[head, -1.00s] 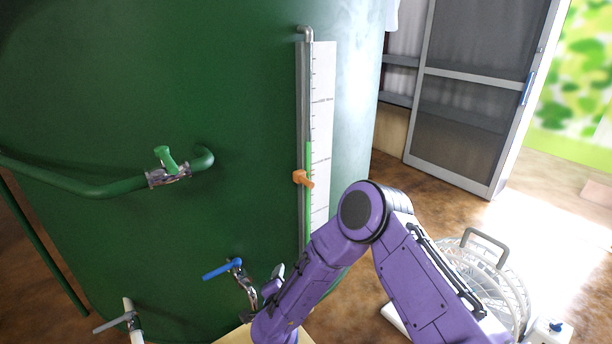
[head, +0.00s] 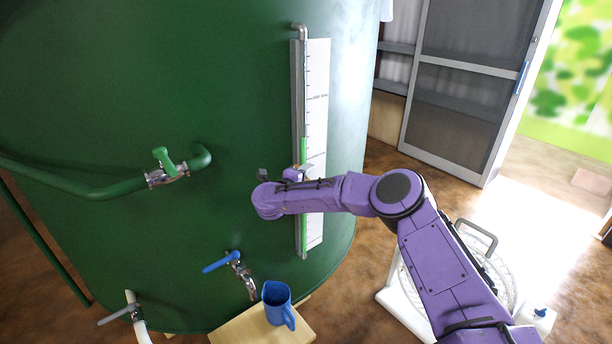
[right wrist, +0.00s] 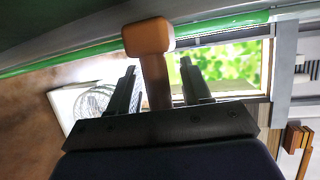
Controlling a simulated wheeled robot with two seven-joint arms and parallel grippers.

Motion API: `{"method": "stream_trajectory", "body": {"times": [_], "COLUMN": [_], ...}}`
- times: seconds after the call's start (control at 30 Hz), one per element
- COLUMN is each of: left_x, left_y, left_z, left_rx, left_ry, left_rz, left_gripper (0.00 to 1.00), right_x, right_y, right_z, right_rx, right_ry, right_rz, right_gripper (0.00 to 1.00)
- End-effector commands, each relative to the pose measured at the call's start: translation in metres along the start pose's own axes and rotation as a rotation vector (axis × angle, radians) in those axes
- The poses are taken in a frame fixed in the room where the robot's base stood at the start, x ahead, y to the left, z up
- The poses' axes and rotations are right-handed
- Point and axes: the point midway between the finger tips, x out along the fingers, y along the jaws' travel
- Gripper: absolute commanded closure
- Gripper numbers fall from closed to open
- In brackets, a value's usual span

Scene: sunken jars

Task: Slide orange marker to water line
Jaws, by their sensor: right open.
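The sight gauge (head: 317,75) is a clear tube beside a white scale on the green tank. Green liquid (head: 303,148) fills its lower part, with its top a little above my right gripper. The orange marker (right wrist: 148,38) shows in the right wrist view at the green tube, with its stem pointing back between my fingers. In the head view my gripper and wrist hide the marker. My right gripper (head: 284,174) is at the gauge and open. In the right wrist view its fingers (right wrist: 159,82) stand apart on either side of the stem. My left gripper is not in view.
A green-handled valve (head: 165,165) and pipe are left of the gauge. Below are a blue-handled tap (head: 228,262) and a blue mug (head: 278,303) on a wooden stand (head: 235,331). A fan (head: 478,262) stands on the floor at right, near the screen door (head: 465,90).

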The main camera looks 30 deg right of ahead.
Motion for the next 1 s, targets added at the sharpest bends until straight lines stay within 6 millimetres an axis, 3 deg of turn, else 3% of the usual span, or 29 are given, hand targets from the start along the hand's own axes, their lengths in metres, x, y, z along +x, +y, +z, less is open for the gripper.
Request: {"method": "stream_trajectory", "body": {"times": [0.2, 0.33, 0.37, 0.57, 0.8, 1.0], "left_x": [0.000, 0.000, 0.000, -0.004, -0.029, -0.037], "left_y": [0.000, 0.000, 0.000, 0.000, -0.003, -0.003], "left_z": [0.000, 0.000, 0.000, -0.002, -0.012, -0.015], "left_rx": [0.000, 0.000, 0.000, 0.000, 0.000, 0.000], "left_ry": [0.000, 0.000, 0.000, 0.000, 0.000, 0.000], "left_rz": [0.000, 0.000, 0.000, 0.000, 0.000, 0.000], "left_gripper": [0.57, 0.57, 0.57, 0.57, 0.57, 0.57], "right_x": [0.000, 0.000, 0.000, -0.002, -0.012, -0.018], "right_y": [0.001, 0.001, 0.001, -0.009, -0.068, -0.097], "right_z": [0.000, 0.000, 0.000, 0.001, 0.006, 0.008], "right_rx": [-0.001, -0.001, -0.001, 0.000, 0.002, -0.001], "right_ry": [-0.001, -0.001, -0.001, -0.001, -0.003, -0.002], "right_rz": [0.000, 0.000, 0.000, -0.001, -0.003, -0.001], "right_gripper": [0.55, 0.97, 1.00, 1.00, 1.00, 1.00]}}
